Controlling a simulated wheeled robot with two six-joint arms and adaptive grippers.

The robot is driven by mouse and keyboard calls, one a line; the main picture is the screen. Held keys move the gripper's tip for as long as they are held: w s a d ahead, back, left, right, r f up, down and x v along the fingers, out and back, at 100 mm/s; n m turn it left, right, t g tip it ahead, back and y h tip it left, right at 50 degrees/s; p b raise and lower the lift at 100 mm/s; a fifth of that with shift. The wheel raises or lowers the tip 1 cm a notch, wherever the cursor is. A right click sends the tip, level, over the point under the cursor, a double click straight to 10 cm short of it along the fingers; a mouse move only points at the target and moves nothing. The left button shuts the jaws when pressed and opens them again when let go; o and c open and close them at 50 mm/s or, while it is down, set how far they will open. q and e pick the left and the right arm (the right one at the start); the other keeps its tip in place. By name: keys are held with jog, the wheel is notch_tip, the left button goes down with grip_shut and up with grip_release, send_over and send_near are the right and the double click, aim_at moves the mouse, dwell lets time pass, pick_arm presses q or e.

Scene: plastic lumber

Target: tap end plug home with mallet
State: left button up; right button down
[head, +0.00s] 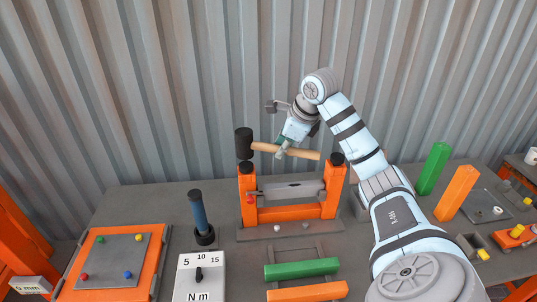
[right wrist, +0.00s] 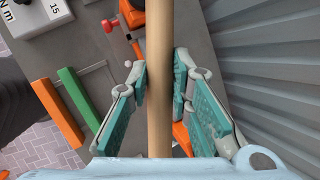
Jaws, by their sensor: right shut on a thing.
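The mallet has a black head (head: 244,143) and a wooden handle (head: 305,154), which also runs up the middle of the right wrist view (right wrist: 158,110). My right gripper (head: 282,149) is shut on the handle, with its fingers (right wrist: 160,72) on both sides of it. The mallet head hangs just above the black end plug (head: 246,167) on top of the left orange post (head: 248,205); I cannot tell if they touch. A second black plug (head: 337,159) tops the right orange post (head: 333,192). My left gripper is out of view.
A grey bar (head: 292,190) spans the posts. Green (head: 302,269) and orange (head: 307,291) bars lie in front. Upright green (head: 433,167) and orange (head: 456,192) posts stand right. Corrugated wall (head: 150,90) is behind.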

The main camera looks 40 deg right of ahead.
jog(key=shift+f+p, duration=0.35)
jog(key=shift+p, duration=0.15)
jog(key=shift+r+b, duration=0.4)
jog(key=shift+r, duration=0.2)
